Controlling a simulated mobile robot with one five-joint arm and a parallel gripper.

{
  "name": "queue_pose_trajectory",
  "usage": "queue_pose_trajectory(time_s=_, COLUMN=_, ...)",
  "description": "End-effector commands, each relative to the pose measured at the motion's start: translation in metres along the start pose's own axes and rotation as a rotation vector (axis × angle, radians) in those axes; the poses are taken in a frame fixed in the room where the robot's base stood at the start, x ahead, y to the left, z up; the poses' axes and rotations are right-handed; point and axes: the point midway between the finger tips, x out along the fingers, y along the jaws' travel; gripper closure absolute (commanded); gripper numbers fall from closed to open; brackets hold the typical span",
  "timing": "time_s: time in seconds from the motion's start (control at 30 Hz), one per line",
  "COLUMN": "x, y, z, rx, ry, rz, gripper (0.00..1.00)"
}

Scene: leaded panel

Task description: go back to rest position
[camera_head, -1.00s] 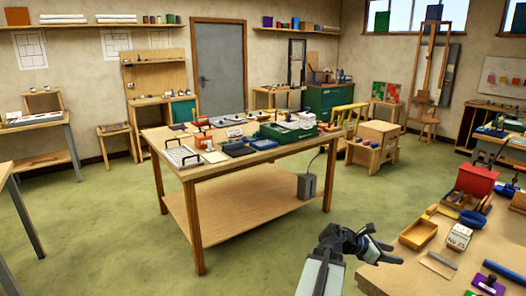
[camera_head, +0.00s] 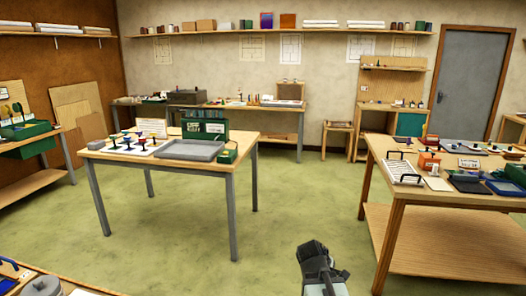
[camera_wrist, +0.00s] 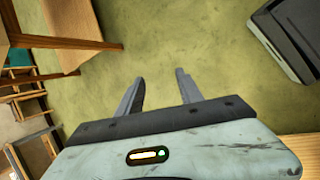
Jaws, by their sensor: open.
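My gripper (camera_wrist: 158,92) shows in the wrist view with its two dark fingers apart and nothing between them. Green floor lies beyond the fingertips. In the head view my arm's dark end (camera_head: 318,262) shows at the bottom, right of centre, over open floor; the fingers are hard to make out there. It touches no table or object.
A grey-legged table (camera_head: 240,152) with a grey tray (camera_head: 190,150) stands at left. A wooden table (camera_head: 440,200) with tools stands at right. Another work surface (camera_head: 30,288) enters at bottom left. Green floor (camera_head: 290,210) between the tables is clear. A grey door (camera_head: 475,85) is at the back.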

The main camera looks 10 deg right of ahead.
Motion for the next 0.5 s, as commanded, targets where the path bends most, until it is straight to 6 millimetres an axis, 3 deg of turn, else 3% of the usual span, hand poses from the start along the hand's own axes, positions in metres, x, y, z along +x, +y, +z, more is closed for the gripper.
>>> queue_pose_trajectory(time_s=0.03, x=-0.013, y=-0.016, z=-0.034, rx=0.043, ry=0.051, rz=-0.028, gripper=0.56)
queue_pose_trajectory(time_s=0.1, x=-0.029, y=-0.043, z=-0.076, rx=0.151, ry=0.118, rz=-0.097, gripper=0.56)
queue_pose_trajectory(time_s=0.17, x=-0.043, y=-0.069, z=-0.105, rx=0.296, ry=0.165, rz=-0.191, gripper=0.56)
queue_pose_trajectory(time_s=0.3, x=-0.057, y=-0.107, z=-0.125, rx=0.685, ry=0.166, rz=-0.419, gripper=0.56)
queue_pose_trajectory(time_s=0.5, x=-0.065, y=-0.122, z=-0.130, rx=0.968, ry=0.090, rz=-0.523, gripper=0.56)
